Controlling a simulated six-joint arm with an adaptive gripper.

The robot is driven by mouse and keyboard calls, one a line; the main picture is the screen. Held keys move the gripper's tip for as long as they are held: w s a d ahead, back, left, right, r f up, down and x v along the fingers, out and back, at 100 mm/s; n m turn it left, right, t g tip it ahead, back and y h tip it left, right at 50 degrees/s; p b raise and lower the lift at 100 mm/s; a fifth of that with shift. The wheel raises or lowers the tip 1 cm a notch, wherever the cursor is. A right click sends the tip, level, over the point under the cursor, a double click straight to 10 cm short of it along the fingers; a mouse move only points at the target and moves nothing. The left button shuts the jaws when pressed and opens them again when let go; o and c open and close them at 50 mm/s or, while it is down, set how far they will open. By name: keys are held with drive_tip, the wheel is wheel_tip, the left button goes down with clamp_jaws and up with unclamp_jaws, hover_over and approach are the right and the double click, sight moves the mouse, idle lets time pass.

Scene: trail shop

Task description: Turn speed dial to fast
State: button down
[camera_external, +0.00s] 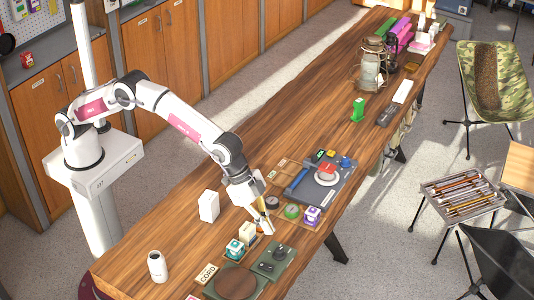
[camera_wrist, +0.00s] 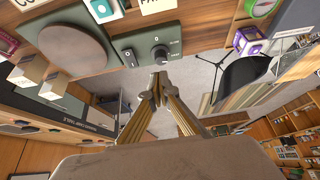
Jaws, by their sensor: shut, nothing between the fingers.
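The speed dial is a dark round knob (camera_wrist: 160,52) on a grey-green control box (camera_wrist: 128,42) in the wrist view. The box (camera_external: 273,258) also shows in the external view, at the front of the wooden table. A brown round disc (camera_wrist: 72,45) on a green base lies beside it; the disc (camera_external: 235,282) also shows in the external view. My gripper (camera_wrist: 159,76) is shut and empty, its fingertips close to the knob in the picture. Whether they touch it I cannot tell. In the external view my gripper (camera_external: 269,230) is just behind the box. The dial's markings are too small to read.
A teal-and-white box (camera_external: 235,248), a green round item (camera_external: 292,211) and a purple box (camera_external: 312,215) stand close by. A white block (camera_external: 209,206) stands left of my gripper. The table's left front is mostly clear.

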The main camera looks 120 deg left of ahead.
sight(275, 252)
drive_tip(key=shift+f, duration=0.15)
drive_tip(key=shift+f, duration=3.35)
drive_tip(key=shift+w, duration=0.4)
drive_tip(key=shift+a+f, duration=0.1)
drive_tip(key=shift+a, duration=0.35)
drive_tip(key=shift+s, duration=0.4)
drive_tip(key=shift+d, duration=0.1)
wheel_tip(275, 252, up, 6)
idle(0.7)
